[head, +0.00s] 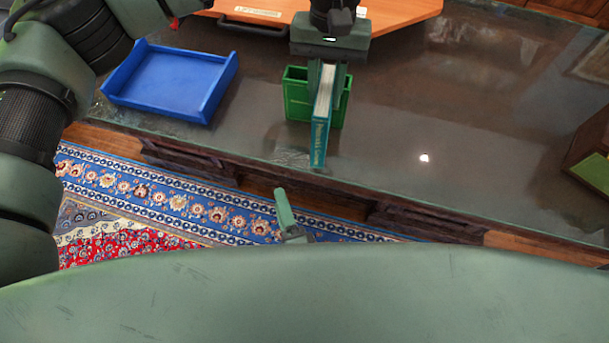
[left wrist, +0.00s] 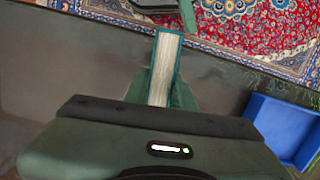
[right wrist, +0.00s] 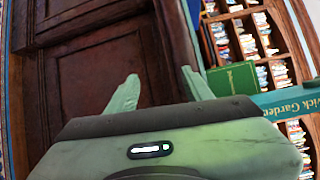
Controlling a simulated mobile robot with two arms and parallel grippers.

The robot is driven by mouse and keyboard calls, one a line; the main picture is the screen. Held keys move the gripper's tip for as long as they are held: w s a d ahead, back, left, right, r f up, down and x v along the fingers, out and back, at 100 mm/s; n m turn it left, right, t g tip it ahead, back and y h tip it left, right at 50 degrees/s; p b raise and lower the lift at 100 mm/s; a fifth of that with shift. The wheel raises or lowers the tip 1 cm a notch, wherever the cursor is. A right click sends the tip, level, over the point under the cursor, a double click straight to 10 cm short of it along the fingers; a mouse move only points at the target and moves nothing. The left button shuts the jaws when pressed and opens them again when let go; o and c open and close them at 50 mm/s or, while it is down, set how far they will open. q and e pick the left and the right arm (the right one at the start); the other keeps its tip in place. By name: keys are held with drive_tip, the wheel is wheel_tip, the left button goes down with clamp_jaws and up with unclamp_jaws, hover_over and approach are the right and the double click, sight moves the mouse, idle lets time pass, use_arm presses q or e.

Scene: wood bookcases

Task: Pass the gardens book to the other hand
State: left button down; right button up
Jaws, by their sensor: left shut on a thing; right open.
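The gardens book (head: 321,125) is teal with pale page edges, and its spine lettering shows. My left gripper (head: 325,82) is shut on it and holds it out past the desk's front edge. In the left wrist view the book (left wrist: 165,62) stands between the fingers with its pages toward the camera. My right gripper (head: 286,212) is open and empty below and left of the book, mostly hidden by my body. In the right wrist view its fingers (right wrist: 163,88) are apart, and the book's lettered spine (right wrist: 290,101) is to their right, not between them.
A green holder (head: 297,95) stands on the dark glossy desk (head: 430,110) behind the book. A blue tray (head: 170,82) is to its left. An orange board (head: 400,12) lies at the back. The desk's right middle is clear. Bookshelves (right wrist: 255,38) show in the right wrist view.

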sight(320, 124)
drive_tip(key=s+d+r+m+h, duration=0.25)
drive_tip(key=r+m+h, duration=0.25)
drive_tip(key=r+m, duration=0.65)
drive_tip(key=s+d+r+m+h, duration=0.1)
drive_tip(key=d+r+m+h, duration=0.3)
drive_tip(key=r+m, duration=0.7)
drive_tip(key=shift+m+t+h, duration=0.3)
drive_tip(key=shift+m+h, duration=0.05)
drive_tip(key=shift+h, duration=0.05)
drive_tip(key=x, duration=0.4)
drive_tip(key=f+x, duration=0.1)
drive_tip(key=x, duration=0.2)
drive_tip(key=a+x, duration=0.1)
drive_tip(key=x, duration=0.3)
drive_tip(key=shift+w+d+f, duration=0.1)
drive_tip(key=shift+w+f, duration=0.1)
drive_tip(key=shift+w, duration=0.3)
clamp_jaws()
